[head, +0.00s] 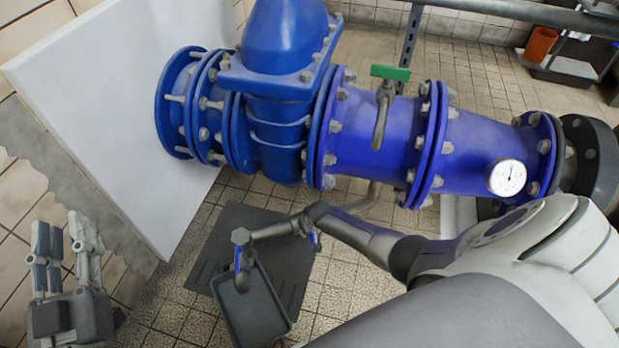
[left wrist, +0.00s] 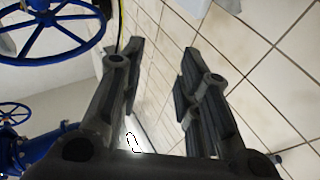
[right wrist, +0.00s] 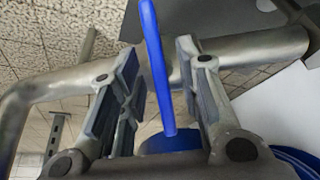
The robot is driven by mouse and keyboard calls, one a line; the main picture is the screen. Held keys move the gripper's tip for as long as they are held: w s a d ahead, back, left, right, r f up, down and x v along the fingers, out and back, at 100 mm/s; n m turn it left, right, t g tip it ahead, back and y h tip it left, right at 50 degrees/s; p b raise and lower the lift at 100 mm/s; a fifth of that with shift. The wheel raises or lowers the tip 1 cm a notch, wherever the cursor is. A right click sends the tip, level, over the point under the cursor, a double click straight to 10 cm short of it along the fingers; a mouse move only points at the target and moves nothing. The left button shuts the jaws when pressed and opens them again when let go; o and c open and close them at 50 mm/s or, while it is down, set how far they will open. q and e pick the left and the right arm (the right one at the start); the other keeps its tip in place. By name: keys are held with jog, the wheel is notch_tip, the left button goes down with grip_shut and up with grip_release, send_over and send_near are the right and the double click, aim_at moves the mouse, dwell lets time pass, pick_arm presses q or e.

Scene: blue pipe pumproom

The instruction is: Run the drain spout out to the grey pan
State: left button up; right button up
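The metal drain spout (head: 270,231) runs left below the big blue pipe. Its downturned end appears above the grey pan (head: 278,326) in the head view; the height between them is hard to judge. A blue lever (right wrist: 156,60) stands between the fingers of my right gripper (right wrist: 158,72), with a metal pipe (right wrist: 80,80) behind it. The fingers are apart; I cannot tell whether either touches the lever. In the head view my right arm reaches in from the lower right toward the spout. My left gripper (head: 60,224) is open and empty at the left, away from the spout.
The big blue pipe (head: 375,130) carries a green-handled valve (head: 390,73) and a gauge (head: 507,177). A white panel (head: 95,110) stands at left. Blue handwheels (left wrist: 52,28) show in the left wrist view.

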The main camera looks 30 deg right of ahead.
pick_arm(q)
jog(key=shift+s+r+t+h, duration=0.2)
jog(key=shift+r+t, duration=0.15)
jog(key=shift+r, duration=0.25)
jog(key=shift+s+r+t+h, duration=0.2)
jog(key=shift+r+t, duration=0.15)
jog(key=shift+r, duration=0.2)
pick_arm(e)
jog(key=shift+w+f, duration=0.15)
jog(key=shift+f, duration=0.15)
